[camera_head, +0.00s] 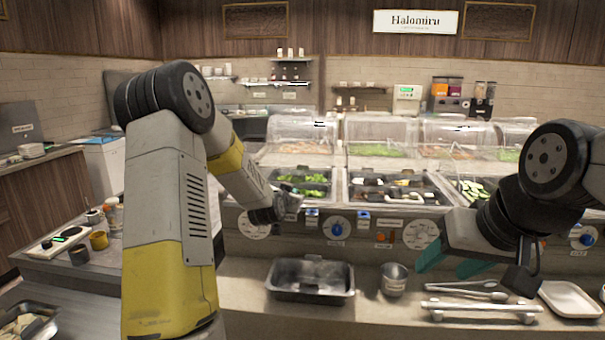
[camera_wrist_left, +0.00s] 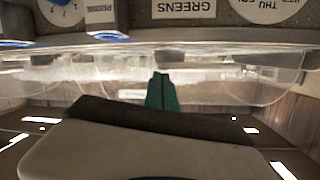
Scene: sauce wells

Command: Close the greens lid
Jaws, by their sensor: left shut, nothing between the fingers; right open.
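The greens well (camera_head: 305,180) at the left of the counter holds leafy green food and is uncovered at its front. Its clear lid (camera_head: 300,133) stands raised behind it. My left gripper (camera_head: 294,199) is shut and empty at the front edge of this well, partly hidden by its own wrist. In the left wrist view its teal fingers (camera_wrist_left: 162,92) are together, with clear lid panels beyond and an upside-down GREENS label (camera_wrist_left: 184,8) at the top. I cannot tell whether they touch anything. My right gripper (camera_head: 455,263) is open and empty above the counter at the right.
More wells with raised clear lids (camera_head: 380,130) continue to the right. Below are a metal pan (camera_head: 310,280), a metal cup (camera_head: 394,279), tongs (camera_head: 480,309) and a white tray (camera_head: 570,298). Knobs and labels line the front panel (camera_head: 370,230).

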